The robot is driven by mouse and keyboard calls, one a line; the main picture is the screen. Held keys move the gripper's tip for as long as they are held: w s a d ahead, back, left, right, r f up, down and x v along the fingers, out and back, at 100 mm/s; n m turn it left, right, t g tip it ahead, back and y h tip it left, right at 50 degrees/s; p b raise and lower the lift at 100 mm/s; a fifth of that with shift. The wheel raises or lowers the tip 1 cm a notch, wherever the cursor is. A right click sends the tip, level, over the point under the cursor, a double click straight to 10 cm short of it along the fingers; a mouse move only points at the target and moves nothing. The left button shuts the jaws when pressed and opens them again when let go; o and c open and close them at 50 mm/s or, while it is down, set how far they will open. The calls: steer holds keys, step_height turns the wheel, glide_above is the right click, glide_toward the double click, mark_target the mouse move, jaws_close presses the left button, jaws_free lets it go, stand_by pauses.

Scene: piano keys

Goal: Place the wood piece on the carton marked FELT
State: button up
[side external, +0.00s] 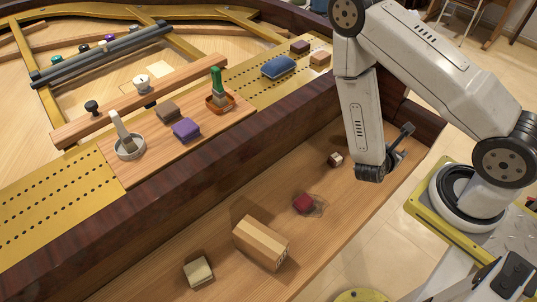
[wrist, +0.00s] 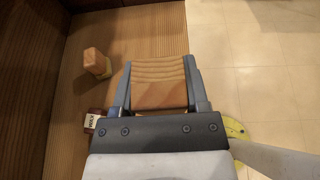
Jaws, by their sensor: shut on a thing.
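My gripper (wrist: 157,82) is shut on a wood piece, a light brown block with a ribbed upper part (wrist: 159,72), seen between its two fingers in the wrist view. In the side external view my gripper (side external: 398,148) is at the right end of the wooden ledge, and the held piece is mostly hidden there. A tan carton (side external: 262,242) lies on the ledge, well to the left of my gripper. It has small marks on its end that I cannot read, so I cannot confirm the word FELT.
A small box with a white label (wrist: 92,121) is left of my gripper; it also shows in the side view (side external: 336,159). A yellowish block (wrist: 97,63) stands near the dark wall. A red piece (side external: 303,203) and a pale block (side external: 198,271) lie on the ledge (side external: 250,190).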

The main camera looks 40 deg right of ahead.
steer(key=w+a+r+n+t+y, duration=0.1)
steer(key=w+a+r+n+t, duration=0.2)
steer(key=w, duration=0.4)
steer(key=w+a+r+n+t+y, duration=0.1)
steer(key=w+a+r+n+t, duration=0.2)
steer(key=w, duration=0.5)
steer(key=w+a+r+n+t+y, duration=0.1)
steer(key=w+a+r, duration=0.1)
steer(key=w+r, duration=0.3)
steer(key=w+a+r+n+t+y, duration=0.1)
steer(key=w+a+r+t, duration=0.15)
steer(key=r, duration=0.55)
steer(key=s+a+f+m+g, duration=0.1)
steer(key=s+f+m+g, duration=0.3)
steer(key=s+m+g, duration=0.7)
steer(key=s+a+f+m+g, duration=0.1)
steer(key=s+f+m+g, duration=0.4)
steer(key=s+m+g, duration=0.65)
steer(key=s+a+m+g+y, duration=0.1)
steer(key=s+a+m+y, duration=0.4)
steer(key=s+a+y, duration=0.45)
steer(key=w+a+f+m+t+y, duration=0.1)
steer(key=w+a+m+t+y, duration=0.5)
steer(key=a+m+y, duration=0.6)
steer(key=shift+w+m+t, duration=0.35)
steer(key=shift+t, duration=0.75)
